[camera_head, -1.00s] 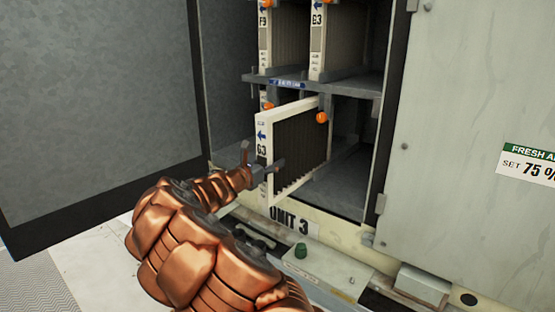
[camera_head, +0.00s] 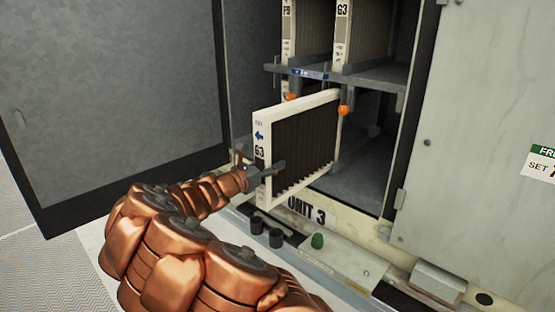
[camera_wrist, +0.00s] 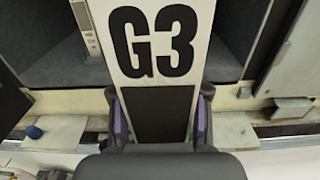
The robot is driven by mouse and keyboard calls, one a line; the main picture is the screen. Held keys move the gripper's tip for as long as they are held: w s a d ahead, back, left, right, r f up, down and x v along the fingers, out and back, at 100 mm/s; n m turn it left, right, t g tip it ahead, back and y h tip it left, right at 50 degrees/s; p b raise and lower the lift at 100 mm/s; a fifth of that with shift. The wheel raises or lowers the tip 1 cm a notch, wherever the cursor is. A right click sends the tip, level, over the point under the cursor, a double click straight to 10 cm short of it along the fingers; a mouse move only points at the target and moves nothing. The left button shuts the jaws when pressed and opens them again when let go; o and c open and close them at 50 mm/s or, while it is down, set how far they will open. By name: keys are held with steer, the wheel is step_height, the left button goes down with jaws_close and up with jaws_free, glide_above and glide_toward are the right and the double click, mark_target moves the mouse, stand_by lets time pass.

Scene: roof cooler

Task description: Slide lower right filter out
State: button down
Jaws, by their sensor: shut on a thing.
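The lower right filter (camera_head: 297,145) is a white-framed pleated panel marked G3 with a blue arrow. In the head view it stands upright and angled, sticking well out of the lower right bay (camera_head: 365,165). My gripper (camera_head: 262,175) is shut on its front edge, low down below the G3 label. In the wrist view the white G3 face of the filter (camera_wrist: 152,40) lies between the two fingers of my gripper (camera_wrist: 152,125). Whether the filter's back end still rests in the bay is hard to tell.
Upper filters (camera_head: 345,35) stand above the shelf (camera_head: 345,78). Orange knobs (camera_head: 344,110) hang under the shelf. A large open door (camera_head: 110,110) is at left, a closed panel (camera_head: 490,130) at right. A ledge (camera_head: 335,255) with a green knob lies below the bay.

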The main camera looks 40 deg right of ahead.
steer(key=a+p, duration=0.2)
steer(key=a, duration=0.7)
steer(key=shift+s+a, duration=0.2)
steer(key=shift+a, duration=0.1)
stand_by(0.3)
